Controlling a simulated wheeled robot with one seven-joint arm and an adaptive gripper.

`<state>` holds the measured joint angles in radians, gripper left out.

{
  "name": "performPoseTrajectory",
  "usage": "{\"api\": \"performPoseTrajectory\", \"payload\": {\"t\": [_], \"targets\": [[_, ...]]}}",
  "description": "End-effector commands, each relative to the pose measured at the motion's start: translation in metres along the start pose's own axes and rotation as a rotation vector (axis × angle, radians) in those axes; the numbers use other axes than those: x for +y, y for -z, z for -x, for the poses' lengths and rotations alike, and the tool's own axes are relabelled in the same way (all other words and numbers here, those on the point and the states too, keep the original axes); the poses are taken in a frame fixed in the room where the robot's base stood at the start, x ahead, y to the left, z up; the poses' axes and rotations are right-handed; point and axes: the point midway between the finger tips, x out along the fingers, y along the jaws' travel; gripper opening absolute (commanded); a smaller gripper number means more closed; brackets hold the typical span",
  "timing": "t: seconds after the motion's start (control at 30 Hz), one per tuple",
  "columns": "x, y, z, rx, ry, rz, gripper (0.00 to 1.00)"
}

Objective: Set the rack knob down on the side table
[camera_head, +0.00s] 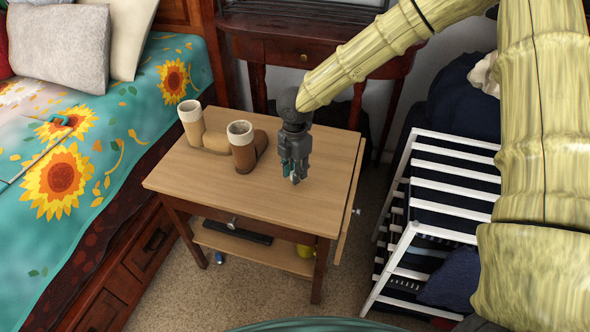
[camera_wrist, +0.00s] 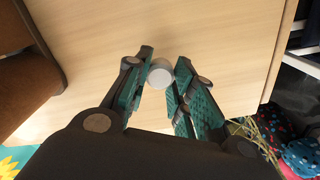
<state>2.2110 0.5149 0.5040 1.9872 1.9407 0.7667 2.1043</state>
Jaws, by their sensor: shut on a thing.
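My gripper (camera_head: 294,175) is over the right part of the side table (camera_head: 210,185), pointing down. The wrist view shows my gripper (camera_wrist: 160,85) with its two fingers closed around a small round grey-white rack knob (camera_wrist: 160,75). The knob sits between the fingertips, just above or touching the light wood top; I cannot tell which. In the head view the knob is a tiny pale spot (camera_head: 295,180) at the fingertips, mostly hidden by the fingers.
Two boots, one tan (camera_head: 192,122) and one brown (camera_head: 243,150), stand on the table left of my gripper. A white slatted rack (camera_head: 440,180) stands to the right. A bed with a sunflower cover (camera_head: 110,130) is at left. The table's front is bare.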

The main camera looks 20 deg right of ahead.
Motion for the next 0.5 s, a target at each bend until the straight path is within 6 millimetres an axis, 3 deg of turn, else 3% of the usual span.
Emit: {"api": "performPoseTrajectory", "payload": {"t": [0.1, 0.5], "targets": [[0.0002, 0.0000, -0.0105, 0.000, 0.000, 0.000, 0.00], [0.0001, 0.0000, -0.0121, 0.000, 0.000, 0.000, 0.00]]}}
